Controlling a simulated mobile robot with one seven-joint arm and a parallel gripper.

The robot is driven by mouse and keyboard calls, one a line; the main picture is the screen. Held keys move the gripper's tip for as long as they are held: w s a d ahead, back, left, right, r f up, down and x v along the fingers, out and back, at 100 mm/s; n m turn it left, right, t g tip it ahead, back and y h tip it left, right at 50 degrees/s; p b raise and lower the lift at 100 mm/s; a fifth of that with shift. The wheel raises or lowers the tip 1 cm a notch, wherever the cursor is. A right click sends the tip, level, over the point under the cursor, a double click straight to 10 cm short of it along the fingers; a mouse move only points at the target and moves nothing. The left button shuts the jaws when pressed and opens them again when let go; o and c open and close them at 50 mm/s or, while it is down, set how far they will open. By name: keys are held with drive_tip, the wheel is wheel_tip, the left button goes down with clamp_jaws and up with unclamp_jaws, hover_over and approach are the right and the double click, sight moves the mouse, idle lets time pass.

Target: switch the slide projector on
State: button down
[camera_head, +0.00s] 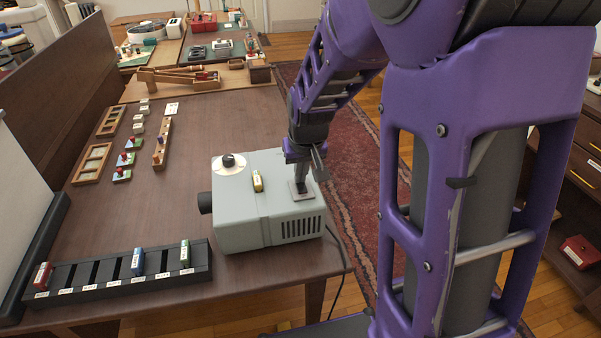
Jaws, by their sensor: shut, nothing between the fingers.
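The slide projector (262,212) is a pale grey box near the front right of the table. Its dark lens points left. On its top are a black knob (228,160) on a cream dial, a yellow-edged slide (257,181) standing in a slot, and a small grey plate (308,194) near the right end. My gripper (300,186) is shut and empty, pointing down at this plate. The fingertips are at or just above it; I cannot tell whether they touch. The gripper hides part of the plate, and the switch's position cannot be made out.
A black slotted rack (100,276) with a few coloured slides lies left of the projector. Wooden trays (92,163) and small blocks stand farther back on the table (200,120). A dark cable hangs at the projector's right. A white screen (22,210) stands at the left edge.

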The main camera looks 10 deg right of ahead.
drive_tip(key=shift+w+p, duration=0.1)
drive_tip(key=shift+p, duration=0.2)
drive_tip(key=shift+f+g, duration=0.25)
drive_tip(key=shift+g, duration=0.05)
drive_tip(key=shift+s, duration=0.85)
drive_tip(key=shift+r, duration=0.15)
